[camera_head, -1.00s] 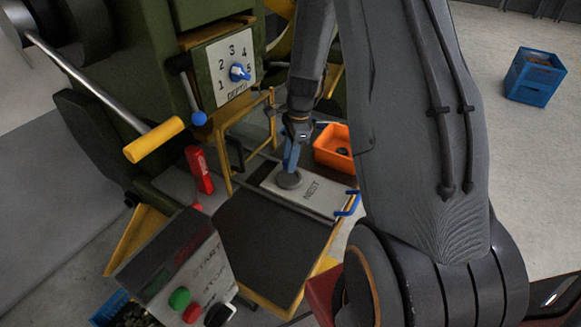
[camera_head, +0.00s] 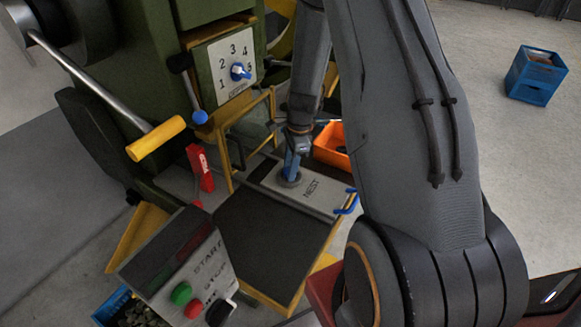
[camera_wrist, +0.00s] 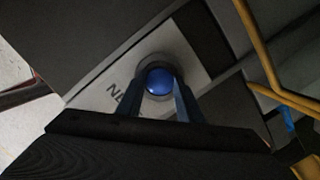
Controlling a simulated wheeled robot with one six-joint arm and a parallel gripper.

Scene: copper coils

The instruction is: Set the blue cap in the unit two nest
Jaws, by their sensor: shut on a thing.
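My gripper (camera_head: 290,165) points down over the white plate marked NEST (camera_head: 325,197), with its blue fingers at the round grey nest (camera_head: 289,181). In the wrist view my gripper (camera_wrist: 158,98) is shut on the blue cap (camera_wrist: 159,81), a shiny round dome between the fingertips. The grey ring of the nest (camera_wrist: 150,61) surrounds the cap in that view. I cannot tell whether the cap touches the bottom of the nest. In the head view the cap is hidden by the fingers.
An orange bin (camera_head: 332,146) stands just behind the plate. A control box with START and STOP buttons (camera_head: 180,268), a yellow-gripped lever (camera_head: 155,138) and a yellow frame (camera_head: 250,125) are to the left. A blue crate (camera_head: 535,76) is far right.

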